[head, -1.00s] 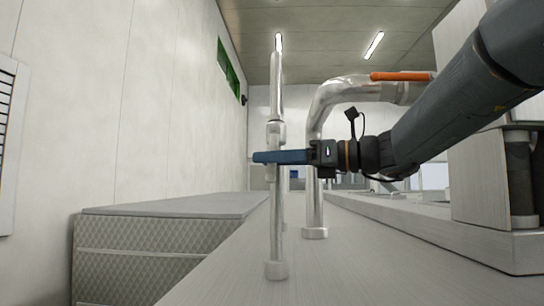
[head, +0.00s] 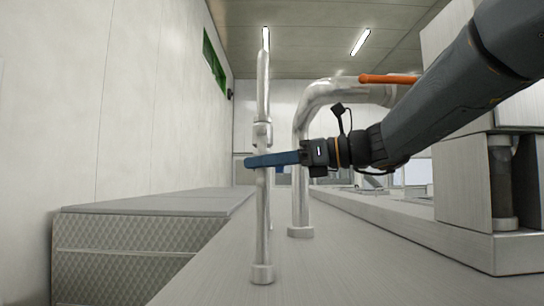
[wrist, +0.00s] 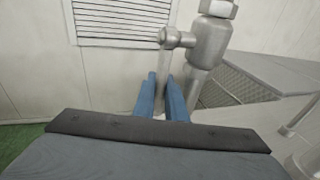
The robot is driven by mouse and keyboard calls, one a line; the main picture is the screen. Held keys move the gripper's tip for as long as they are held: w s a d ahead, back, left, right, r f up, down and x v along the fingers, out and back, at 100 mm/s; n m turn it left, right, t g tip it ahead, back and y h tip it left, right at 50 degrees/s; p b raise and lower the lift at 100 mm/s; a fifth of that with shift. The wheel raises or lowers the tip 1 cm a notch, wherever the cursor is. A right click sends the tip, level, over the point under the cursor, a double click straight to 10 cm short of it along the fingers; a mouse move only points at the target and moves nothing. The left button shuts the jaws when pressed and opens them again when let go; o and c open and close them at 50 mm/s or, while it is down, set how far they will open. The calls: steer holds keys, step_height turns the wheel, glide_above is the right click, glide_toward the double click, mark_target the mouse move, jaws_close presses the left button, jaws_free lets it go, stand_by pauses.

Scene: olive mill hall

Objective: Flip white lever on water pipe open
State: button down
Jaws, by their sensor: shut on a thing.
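The upright metal water pipe (head: 262,222) stands left of centre in the head view, with its valve body (head: 262,135) partway up. In the wrist view the valve (wrist: 208,42) is at upper centre. A pale lever (wrist: 163,66) hangs down from its side knob, roughly upright. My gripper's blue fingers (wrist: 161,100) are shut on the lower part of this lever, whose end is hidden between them. In the head view my gripper (head: 250,162) crosses in front of the pipe just below the valve, and the lever cannot be made out there.
A thicker bent pipe (head: 301,185) with an orange handle (head: 388,79) stands just behind, under my arm. A low textured metal block (head: 120,258) lies along the left wall. Grey machine casing (head: 463,190) stands at right.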

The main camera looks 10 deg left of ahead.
steer(key=c, duration=1.8)
jaws_free()
steer(key=shift+d, duration=0.1)
steer(key=shift+d, duration=0.1)
steer(key=s+d+b, duration=0.1)
steer(key=d+b, duration=0.2)
steer(key=d, duration=0.4)
steer(key=shift+d+r, duration=0.2)
steer(key=shift+r, duration=0.2)
steer(key=shift+s, duration=0.1)
